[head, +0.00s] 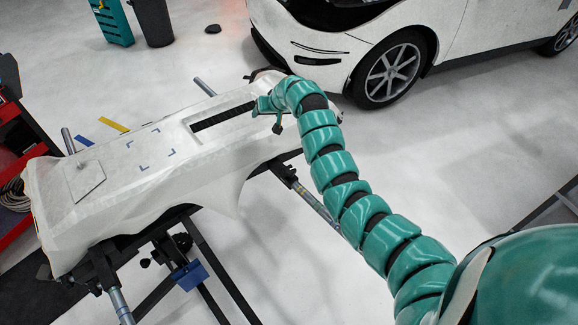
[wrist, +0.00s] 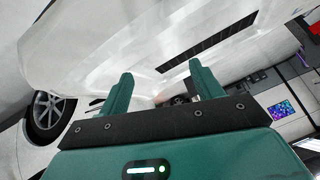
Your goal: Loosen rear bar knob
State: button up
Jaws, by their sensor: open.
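My gripper (head: 267,115) is at the far right end of the white wrapped bumper (head: 215,150) in the head view. In the wrist view my gripper (wrist: 162,86) has its two teal fingers apart. A small dark round part (wrist: 179,100) shows beyond the gap between them; I cannot tell if it is a knob. Grey bars (head: 204,87) stick out from the stand under the bumper. A dark clamp (head: 284,173) sits on the near right bar (head: 318,208). I cannot make out the rear bar knob for certain.
A white car (head: 360,45) stands behind the bumper. A red tool cart (head: 15,150) is at the left edge. The black stand frame (head: 215,262) with a blue box (head: 188,275) is below the bumper.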

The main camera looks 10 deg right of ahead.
aim_at(289, 170)
jog(key=s+d+r+n+g+h, duration=0.3)
jog(key=s+g, duration=0.4)
jog(key=s, duration=0.6)
jog(key=shift+m, duration=0.6)
jog(key=f+p, duration=0.1)
jog(key=f, duration=0.4)
jog(key=f+p, duration=0.1)
jog(key=f, duration=0.5)
jog(key=d+f+p, duration=0.1)
jog(key=f, duration=0.5)
jog(key=shift+w+d, duration=0.1)
jog(key=shift+w, duration=0.1)
jog(key=shift+r, duration=0.1)
jog(key=c, duration=1)
